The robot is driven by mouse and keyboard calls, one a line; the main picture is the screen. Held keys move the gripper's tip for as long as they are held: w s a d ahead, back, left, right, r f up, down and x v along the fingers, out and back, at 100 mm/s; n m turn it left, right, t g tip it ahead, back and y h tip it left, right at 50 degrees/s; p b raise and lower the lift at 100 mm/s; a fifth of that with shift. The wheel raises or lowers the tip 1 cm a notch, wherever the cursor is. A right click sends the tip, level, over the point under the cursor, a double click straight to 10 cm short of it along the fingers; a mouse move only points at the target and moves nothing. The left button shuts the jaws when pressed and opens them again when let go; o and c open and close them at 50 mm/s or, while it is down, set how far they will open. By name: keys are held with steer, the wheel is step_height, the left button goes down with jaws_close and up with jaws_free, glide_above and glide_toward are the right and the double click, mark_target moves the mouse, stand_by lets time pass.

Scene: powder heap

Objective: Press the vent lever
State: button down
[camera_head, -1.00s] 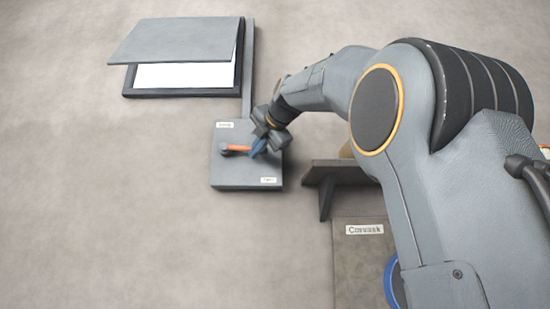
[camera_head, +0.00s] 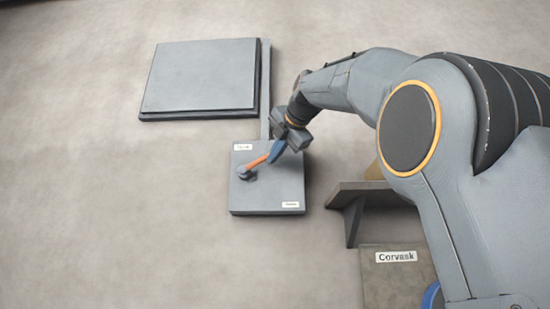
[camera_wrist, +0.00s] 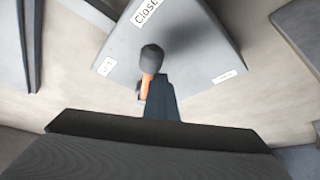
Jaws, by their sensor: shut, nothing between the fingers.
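The vent lever (camera_head: 256,162) has an orange handle on a dark round pivot, mounted on a grey box (camera_head: 265,193). It slants up to the right in the head view. It also shows in the wrist view (camera_wrist: 147,85), partly hidden by the fingers. My gripper (camera_head: 276,152) is shut with nothing between its blue fingers. Its fingertips are at the free end of the handle; whether they touch it is hard to tell. The fingers also show in the wrist view (camera_wrist: 160,98). The vent flap (camera_head: 203,76) lies flat over its dark frame.
The box carries small labels; one in the wrist view seems to begin "Clos" (camera_wrist: 146,10). A grey strip (camera_head: 265,100) runs from the vent to the box. A dark shelf (camera_head: 345,197) and a panel labelled "Corvask" (camera_head: 385,285) are to the right. The wall at left is bare.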

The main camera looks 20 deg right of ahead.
steer(key=shift+s+a+r, duration=0.15)
steer(key=shift+s+r, duration=0.1)
steer(key=shift+r, duration=0.6)
step_height(320, 180, down, 6)
steer(key=b, duration=0.5)
steer(key=s+a+r+b, duration=0.1)
steer(key=s+a+r, duration=0.2)
steer(key=s+r, duration=0.2)
steer(key=s, duration=0.3)
steer(key=shift+s, duration=0.2)
steer(key=shift+r, duration=0.1)
